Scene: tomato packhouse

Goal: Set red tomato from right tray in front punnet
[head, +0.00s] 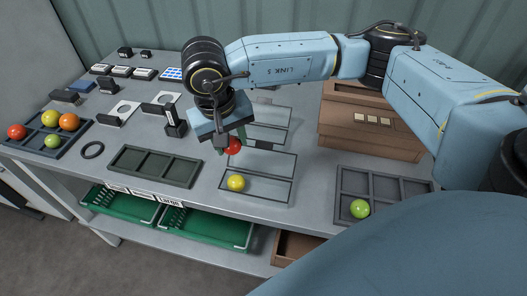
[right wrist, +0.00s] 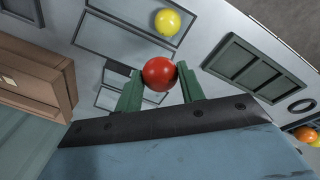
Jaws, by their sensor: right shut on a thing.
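My right gripper (head: 231,148) is shut on a red tomato (head: 234,146), which also shows between the two green fingers in the right wrist view (right wrist: 159,73). It holds the tomato above the row of clear punnets, a little behind the front punnet (head: 276,191). A yellow tomato (head: 236,183) sits in the left part of the front punnet; it also shows in the right wrist view (right wrist: 168,22). The right tray (head: 388,183) is dark with compartments and holds a green tomato (head: 359,208) in its front left part. My left gripper is not in view.
An empty dark tray (head: 155,166) lies left of the punnets. The left tray (head: 38,150) holds red, yellow, orange and green tomatoes. A brown box (head: 370,135) stands behind the right tray. A black ring (head: 92,150) and small devices occupy the table's left side. Green crates (head: 205,226) are below.

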